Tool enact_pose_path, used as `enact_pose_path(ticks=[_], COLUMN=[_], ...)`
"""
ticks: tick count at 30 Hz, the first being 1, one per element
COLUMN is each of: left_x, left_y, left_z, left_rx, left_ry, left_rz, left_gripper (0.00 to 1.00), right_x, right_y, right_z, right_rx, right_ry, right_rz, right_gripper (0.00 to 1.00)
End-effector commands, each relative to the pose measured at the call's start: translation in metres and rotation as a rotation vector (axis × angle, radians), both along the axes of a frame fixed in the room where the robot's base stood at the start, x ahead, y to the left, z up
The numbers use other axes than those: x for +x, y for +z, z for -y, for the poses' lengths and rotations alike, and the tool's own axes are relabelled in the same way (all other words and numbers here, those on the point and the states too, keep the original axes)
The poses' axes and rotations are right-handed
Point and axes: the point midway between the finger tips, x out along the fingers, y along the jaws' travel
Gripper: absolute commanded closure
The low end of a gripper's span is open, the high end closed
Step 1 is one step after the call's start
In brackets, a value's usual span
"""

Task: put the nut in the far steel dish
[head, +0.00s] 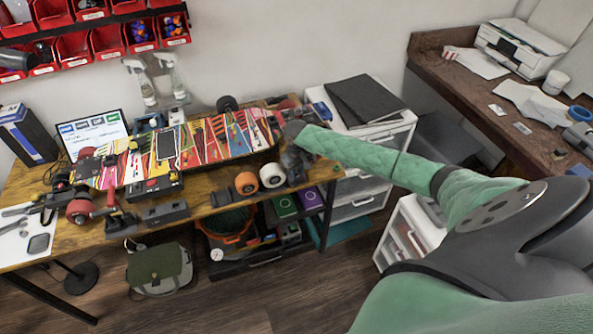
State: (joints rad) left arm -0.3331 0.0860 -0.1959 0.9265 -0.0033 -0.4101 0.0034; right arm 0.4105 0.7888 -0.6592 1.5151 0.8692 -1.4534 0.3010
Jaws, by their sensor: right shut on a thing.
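My right arm reaches in from the right, and its dark gripper (294,162) is at the right end of the wooden bench (205,205), beside the end of the colourful skateboard deck (232,135). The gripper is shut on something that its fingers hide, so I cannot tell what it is. I cannot make out the nut anywhere. I cannot make out a steel dish either; the gripper and arm cover part of the bench's right end. My left gripper is not in view.
An orange wheel (246,182) and a white wheel (272,176) stand at the bench's front edge, just left of the gripper. Spray bottles (140,82) stand at the back. A white drawer unit (378,135) is right of the bench. Red bins (107,40) hang on the wall.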

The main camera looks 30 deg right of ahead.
Motion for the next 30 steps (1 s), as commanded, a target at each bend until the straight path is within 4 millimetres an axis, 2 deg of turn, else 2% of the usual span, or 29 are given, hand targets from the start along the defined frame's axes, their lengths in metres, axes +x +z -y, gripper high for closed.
enact_pose_path(ticks=[9, 10, 13, 14, 18, 19, 30], left_x=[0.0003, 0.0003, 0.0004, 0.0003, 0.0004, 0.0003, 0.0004], left_y=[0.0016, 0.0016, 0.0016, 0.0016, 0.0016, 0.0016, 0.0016], left_z=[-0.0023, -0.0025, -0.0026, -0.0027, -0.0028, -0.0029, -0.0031], left_rx=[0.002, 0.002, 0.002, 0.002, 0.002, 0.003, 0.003], left_ry=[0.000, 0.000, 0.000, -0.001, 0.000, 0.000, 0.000], left_rz=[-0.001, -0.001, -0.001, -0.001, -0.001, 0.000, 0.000], left_gripper=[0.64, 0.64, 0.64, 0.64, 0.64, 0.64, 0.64], right_x=[0.0000, 0.0000, 0.0001, 0.0001, 0.0002, 0.0001, 0.0001], right_y=[-0.0021, -0.0021, -0.0020, -0.0020, -0.0019, -0.0020, -0.0020], right_z=[-0.0002, -0.0001, -0.0002, -0.0002, 0.0000, 0.0000, -0.0002], right_rx=[0.000, 0.000, 0.000, 0.000, 0.000, 0.000, 0.000], right_ry=[0.000, 0.000, 0.000, 0.000, 0.000, 0.000, 0.000], right_rz=[0.001, 0.001, 0.001, 0.001, 0.001, 0.001, 0.001], right_gripper=[0.99, 0.74, 0.54, 0.53, 0.53, 0.63, 0.63])
